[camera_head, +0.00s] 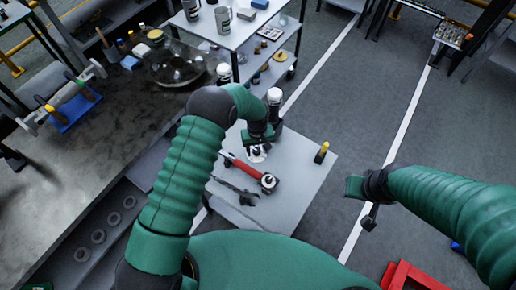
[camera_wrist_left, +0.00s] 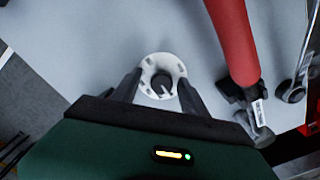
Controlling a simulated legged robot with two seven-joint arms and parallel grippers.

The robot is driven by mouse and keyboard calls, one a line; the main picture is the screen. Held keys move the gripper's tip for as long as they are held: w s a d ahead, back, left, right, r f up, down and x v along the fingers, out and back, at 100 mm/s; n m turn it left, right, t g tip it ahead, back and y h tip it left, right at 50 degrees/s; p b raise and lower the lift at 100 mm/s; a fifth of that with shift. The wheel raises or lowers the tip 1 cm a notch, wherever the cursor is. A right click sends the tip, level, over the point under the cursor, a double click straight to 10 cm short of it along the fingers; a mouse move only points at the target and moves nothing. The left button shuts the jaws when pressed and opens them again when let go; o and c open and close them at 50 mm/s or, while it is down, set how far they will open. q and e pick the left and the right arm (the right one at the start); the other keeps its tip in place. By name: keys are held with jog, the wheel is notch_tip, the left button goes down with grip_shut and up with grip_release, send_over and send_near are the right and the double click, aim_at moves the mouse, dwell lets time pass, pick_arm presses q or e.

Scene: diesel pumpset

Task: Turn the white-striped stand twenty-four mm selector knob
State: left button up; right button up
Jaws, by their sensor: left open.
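The selector knob (camera_wrist_left: 164,86) is a small dark knob with a white stripe, in the middle of a round white stand (camera_wrist_left: 152,66). In the head view the white stand (camera_head: 256,155) is on the light grey table, partly hidden by my left gripper (camera_head: 260,140). In the left wrist view my left gripper (camera_wrist_left: 160,92) is open, with one dark finger on either side of the knob and stand. I cannot tell whether the fingers touch them. My right gripper (camera_head: 372,205) is off to the right, past the table's edge; its jaws are too small to read.
A dark wrench (camera_head: 235,190) and a yellow-topped tool (camera_head: 321,153) are on the table. A cluttered workbench (camera_head: 60,190) stands at left.

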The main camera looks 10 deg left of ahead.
pick_arm(q)
jog(key=shift+w+a+f, duration=0.1)
jog(key=shift+w+a, duration=0.05)
jog(key=shift+a, duration=0.25)
jog(key=shift+c, duration=2.9)
jog(key=shift+d, duration=0.3)
grip_shut()
pick_arm(e)
jog(key=shift+w+a, duration=0.2)
jog(key=shift+a, duration=0.1)
